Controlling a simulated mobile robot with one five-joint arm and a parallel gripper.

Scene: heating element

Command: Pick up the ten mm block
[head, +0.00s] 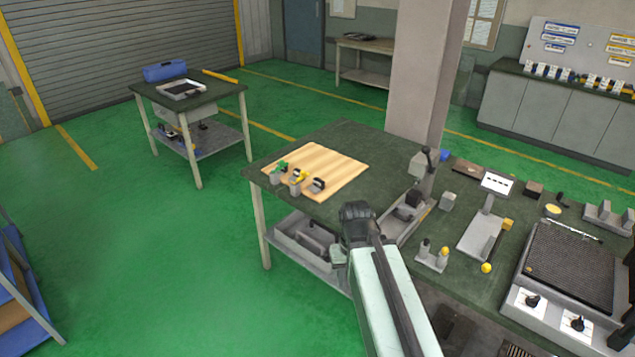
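Three small grey blocks stand in a row along the left edge of the wooden board (325,163) on the green-topped bench. One has a green top (278,172), one a yellow top (296,180), and one a black top (318,186). Any size marks are too small to read, so I cannot tell which is the ten mm block. My arm (385,290) reaches up from the bottom middle to a dark joint in front of the bench's near edge. My gripper's fingers do not show.
Right of the board are a grey stand (420,190), a small-knobbed holder (432,257), a display stand (497,183) and a hot plate (570,265) with dials. A lower shelf (310,240) holds a tray. Open green floor lies left; a pillar (420,70) rises behind the bench.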

